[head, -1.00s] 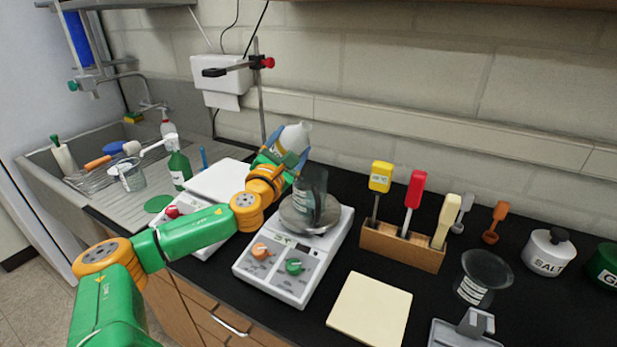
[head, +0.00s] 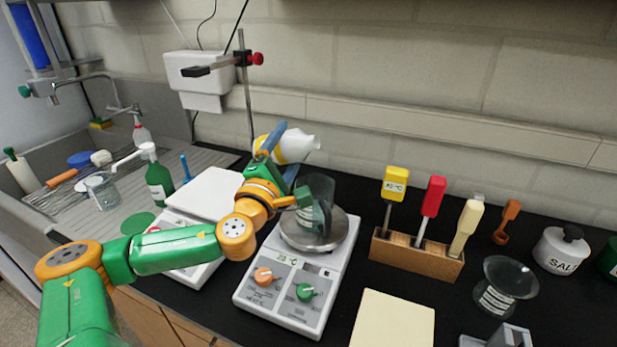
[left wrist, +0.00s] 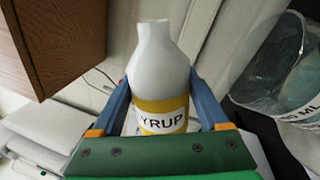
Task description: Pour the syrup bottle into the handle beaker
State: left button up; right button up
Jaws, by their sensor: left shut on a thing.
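The syrup bottle (head: 288,146) is white with a yellow band and lies tilted nearly on its side, its neck pointing right. In the left wrist view the bottle (left wrist: 158,75) shows the label "YRUP" between the fingers. My left gripper (head: 272,140) is shut on it, above and behind the scale. The handle beaker (head: 318,198) is clear glass and stands on the hot plate's round metal top. The bottle's mouth is above the beaker's rim, apart from it. The beaker (left wrist: 275,75) is at the right in the left wrist view. My right gripper is not in view.
The hot plate (head: 290,290) has two knobs; a second white device (head: 205,195) stands left of it. A clamp stand (head: 243,90) rises behind. A cream board (head: 392,325) lies in front.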

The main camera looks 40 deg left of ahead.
pick_arm(q)
jog(key=shift+d+r+m, duration=0.15)
jog(key=shift+r+m, duration=0.05)
jog(key=shift+m, duration=0.1)
jog(key=shift+a+f, duration=0.15)
jog(key=shift+a, duration=0.1)
jog(key=shift+s+d+m+h, duration=0.1)
jog(key=shift+d+m+h, duration=0.1)
jog(key=shift+m+h, duration=0.15)
jog(key=shift+a, duration=0.15)
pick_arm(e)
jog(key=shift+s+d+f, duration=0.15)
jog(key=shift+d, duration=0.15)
pick_arm(q)
jog(key=shift+m, duration=0.25)
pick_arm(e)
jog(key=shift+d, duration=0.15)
pick_arm(q)
jog(key=shift+a+f+b, duration=0.1)
jog(key=shift+a+b, duration=0.05)
jog(key=shift+b, duration=0.15)
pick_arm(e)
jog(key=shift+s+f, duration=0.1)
pick_arm(q)
jog(key=shift+m, duration=0.3)
